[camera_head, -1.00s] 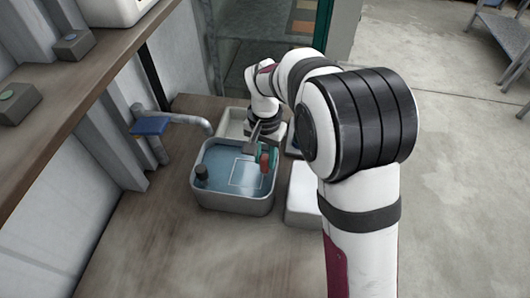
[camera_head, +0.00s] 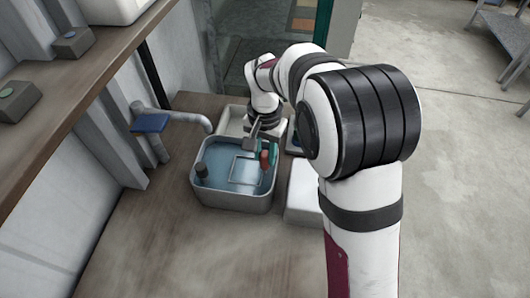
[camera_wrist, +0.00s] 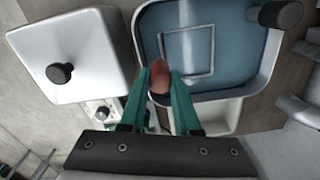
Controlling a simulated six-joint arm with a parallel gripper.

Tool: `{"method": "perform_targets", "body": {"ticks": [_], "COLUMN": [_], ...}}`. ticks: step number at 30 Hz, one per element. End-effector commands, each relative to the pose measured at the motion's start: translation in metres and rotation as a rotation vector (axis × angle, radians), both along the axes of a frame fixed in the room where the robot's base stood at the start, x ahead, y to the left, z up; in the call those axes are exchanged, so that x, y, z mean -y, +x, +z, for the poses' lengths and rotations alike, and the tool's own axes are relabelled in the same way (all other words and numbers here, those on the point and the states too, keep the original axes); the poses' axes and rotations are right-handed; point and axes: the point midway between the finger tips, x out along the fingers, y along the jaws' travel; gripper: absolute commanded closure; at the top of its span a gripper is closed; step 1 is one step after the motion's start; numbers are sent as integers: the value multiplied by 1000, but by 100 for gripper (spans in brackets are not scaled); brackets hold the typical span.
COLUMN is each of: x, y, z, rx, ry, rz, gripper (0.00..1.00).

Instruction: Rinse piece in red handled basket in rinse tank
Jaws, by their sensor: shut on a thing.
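The rinse tank (camera_head: 232,202) is a grey tub of blue water below the tap; its rim also shows in the wrist view (camera_wrist: 270,75). My gripper (camera_wrist: 164,72), with green fingers, is shut on the red handle (camera_wrist: 158,74) of the basket. In the head view the red handle (camera_head: 265,159) is at the tank's right side. A pale rectangular frame outline (camera_wrist: 186,50), apparently the basket, shows in the water; it also shows in the head view (camera_head: 243,184). I cannot make out the piece inside it.
A dark knob (camera_head: 201,170) stands at the tank's left side. A grey tap (camera_head: 185,120) with a blue lever reaches toward the tank from the left. A white lidded box (camera_head: 303,195) stands close on the right. The wooden bench in front is clear.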

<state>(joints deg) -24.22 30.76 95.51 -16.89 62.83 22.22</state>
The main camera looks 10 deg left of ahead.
Motion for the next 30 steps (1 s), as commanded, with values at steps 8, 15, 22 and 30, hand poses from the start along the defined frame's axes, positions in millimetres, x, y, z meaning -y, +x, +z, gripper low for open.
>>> {"method": "perform_targets", "body": {"ticks": [8,15,22,30], "x": [0,0,0,0], "y": [0,0,1,1], "z": [11,-8,12,46], "rx": [-1,-1,3,3], "ry": [-1,-1,1,0], "rz": [0,1,0,1], "gripper": [100,100,100,100]}}
